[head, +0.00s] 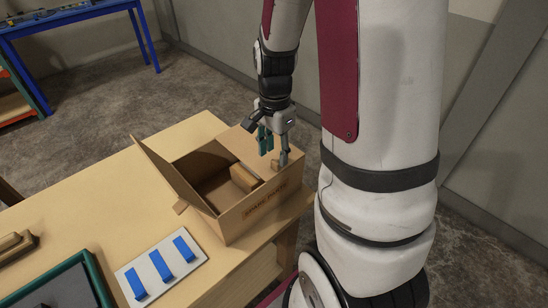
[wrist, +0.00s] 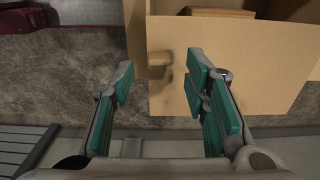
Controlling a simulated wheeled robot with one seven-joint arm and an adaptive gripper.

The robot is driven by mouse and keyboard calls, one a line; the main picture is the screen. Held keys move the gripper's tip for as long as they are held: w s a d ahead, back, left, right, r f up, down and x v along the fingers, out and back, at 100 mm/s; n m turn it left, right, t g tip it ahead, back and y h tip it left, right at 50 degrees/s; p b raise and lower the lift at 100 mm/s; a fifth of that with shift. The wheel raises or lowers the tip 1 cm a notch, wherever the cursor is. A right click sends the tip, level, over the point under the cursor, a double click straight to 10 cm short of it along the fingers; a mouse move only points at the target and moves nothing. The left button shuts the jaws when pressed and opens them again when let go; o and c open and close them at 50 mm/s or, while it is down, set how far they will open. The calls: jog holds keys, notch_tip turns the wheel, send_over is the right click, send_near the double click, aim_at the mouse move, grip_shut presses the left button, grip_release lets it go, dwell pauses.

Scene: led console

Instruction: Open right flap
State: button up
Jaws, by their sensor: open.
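The cardboard box (head: 250,213) with printed lettering on its front stands at the table's right end. Its left flap (head: 165,172) is tilted up and outward, so the inside shows. A flat cardboard panel, which looks like the right flap (wrist: 245,65), covers the right part of the box top. My gripper (head: 268,148) is over this right part, pointing down. In the wrist view my gripper (wrist: 160,95) is open and empty, its fingers either side of the knob's line; contact cannot be told.
A brown block (head: 243,178) lies inside the box. A white panel with blue bars (head: 160,268), a dark green-framed tray (head: 62,290) and a wooden piece (head: 15,247) are on the table (head: 90,195). Bare tabletop lies left of the box.

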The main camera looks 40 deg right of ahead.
jog(key=shift+f, duration=1.5)
grip_shut()
